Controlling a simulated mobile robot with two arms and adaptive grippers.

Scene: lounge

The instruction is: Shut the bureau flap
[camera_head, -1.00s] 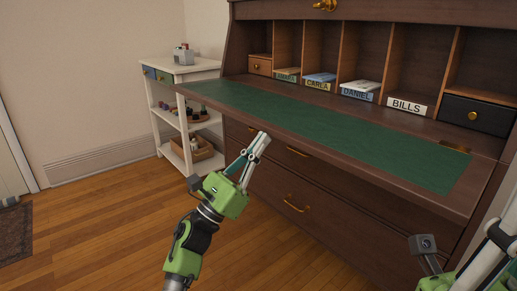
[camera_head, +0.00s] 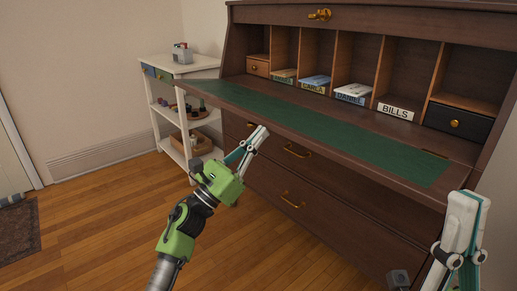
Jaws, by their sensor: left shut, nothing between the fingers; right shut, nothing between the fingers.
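The bureau flap (camera_head: 330,134) is folded down and open, with its green writing surface facing up. It juts out from the dark wooden bureau (camera_head: 330,195). My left gripper (camera_head: 256,139) is shut and empty, just in front of the flap's front edge at the left half. I cannot tell whether it touches the edge. My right gripper (camera_head: 464,200) is shut and empty, pointing up in front of the flap's right end and hiding part of that corner. A brass knob (camera_head: 320,15) is at the top of the bureau.
The bureau's pigeonholes hold labelled stacks, such as BILLS (camera_head: 396,111) and DANIEL (camera_head: 352,94), and a small black drawer (camera_head: 457,122). Drawers with brass handles (camera_head: 293,199) lie below the flap. A white shelf unit (camera_head: 186,71) stands left.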

